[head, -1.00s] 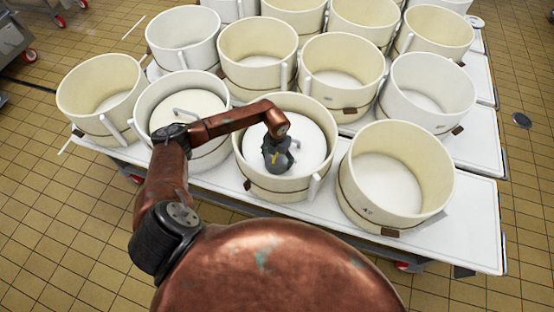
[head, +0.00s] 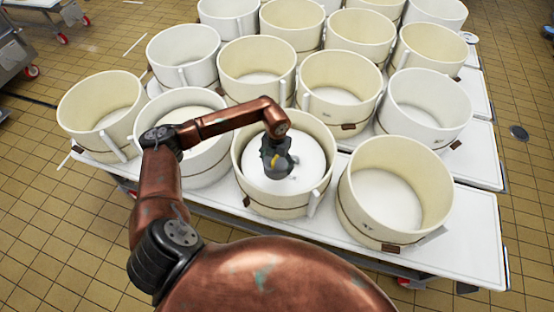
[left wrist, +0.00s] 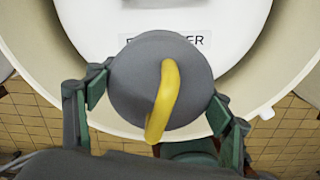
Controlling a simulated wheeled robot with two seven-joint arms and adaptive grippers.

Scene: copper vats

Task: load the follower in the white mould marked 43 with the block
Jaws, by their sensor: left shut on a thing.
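My left gripper (head: 277,160) is shut on a grey round block (left wrist: 150,70) with a yellow handle (left wrist: 165,100). Its green-padded fingers sit either side of the block in the left wrist view. The block is over the white follower (head: 300,150) inside a cream mould (head: 255,198) in the front row. The follower also shows in the left wrist view (left wrist: 205,15), its label partly hidden by the block. I cannot tell if the block touches the follower. No mark 43 is readable. My right gripper is out of view.
More moulds stand close by: one with a white follower (head: 205,165) to the left, an empty one (head: 395,200) to the right, and several behind. All stand on white tables (head: 470,235).

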